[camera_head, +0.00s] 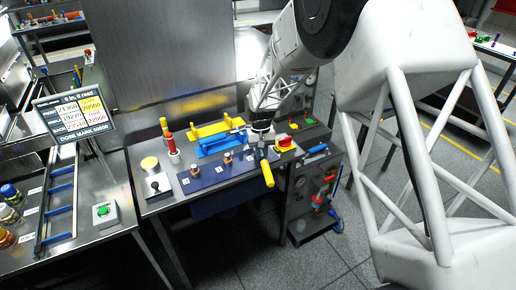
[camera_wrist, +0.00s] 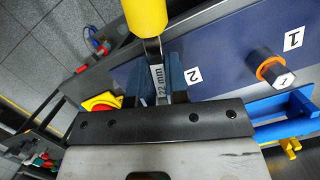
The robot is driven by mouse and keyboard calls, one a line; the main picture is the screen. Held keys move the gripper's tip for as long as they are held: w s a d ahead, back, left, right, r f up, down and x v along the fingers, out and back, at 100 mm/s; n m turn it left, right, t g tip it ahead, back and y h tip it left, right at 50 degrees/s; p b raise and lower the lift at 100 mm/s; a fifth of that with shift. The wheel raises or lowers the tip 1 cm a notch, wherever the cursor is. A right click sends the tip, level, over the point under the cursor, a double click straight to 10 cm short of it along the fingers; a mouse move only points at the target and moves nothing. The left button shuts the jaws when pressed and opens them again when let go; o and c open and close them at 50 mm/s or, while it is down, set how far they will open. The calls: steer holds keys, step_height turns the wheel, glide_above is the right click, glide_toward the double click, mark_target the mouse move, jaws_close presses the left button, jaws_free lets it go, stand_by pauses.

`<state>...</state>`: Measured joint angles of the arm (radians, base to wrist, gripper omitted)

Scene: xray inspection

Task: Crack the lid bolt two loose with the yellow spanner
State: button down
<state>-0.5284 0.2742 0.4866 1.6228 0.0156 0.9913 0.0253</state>
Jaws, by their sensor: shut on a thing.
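My gripper (camera_head: 262,142) is shut on the yellow spanner (camera_head: 267,173), above the right end of the dark blue lid panel (camera_head: 205,178). In the wrist view the spanner's yellow handle (camera_wrist: 146,16) points up, away from the gripper. Its steel shank, marked "22 mm", runs between the fingers (camera_wrist: 158,82). The label "2" (camera_wrist: 193,75) lies on the panel just right of the fingers. Bolt two is not visible there; the gripper and spanner may hide it. The orange-collared bolt one (camera_wrist: 270,66) stands apart to the right, beside its label "1".
A yellow-and-blue fixture (camera_head: 215,136) stands behind the panel. A red-and-yellow switch (camera_head: 285,143) sits right of my gripper. A red-and-white post (camera_head: 171,145) and a joystick box (camera_head: 156,186) are at left. Open floor lies in front of the bench.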

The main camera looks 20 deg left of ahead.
steer(key=shift+r, duration=0.5)
stand_by(0.9)
steer(key=shift+s+v, duration=0.2)
steer(key=shift+v, duration=0.7)
steer(key=shift+s+v, duration=0.15)
steer(key=shift+v, duration=0.7)
steer(key=shift+d+r, duration=0.1)
steer(key=shift+d, duration=0.15)
steer(key=w+d+f+m, duration=0.2)
steer(key=w+d, duration=0.5)
steer(key=d, duration=0.6)
steer(key=w+d+f+m+y, duration=0.1)
steer(key=w+d+m, duration=0.3)
steer(key=d, duration=0.9)
steer(key=w+d+f+m+y, duration=0.1)
steer(key=w+d+f+m, duration=0.2)
steer(key=w+d, duration=0.7)
steer(key=d+f, duration=0.1)
steer(key=d, duration=0.2)
steer(key=shift+w+d, duration=0.3)
steer(key=shift+w, duration=0.1)
steer(key=shift+f, duration=0.1)
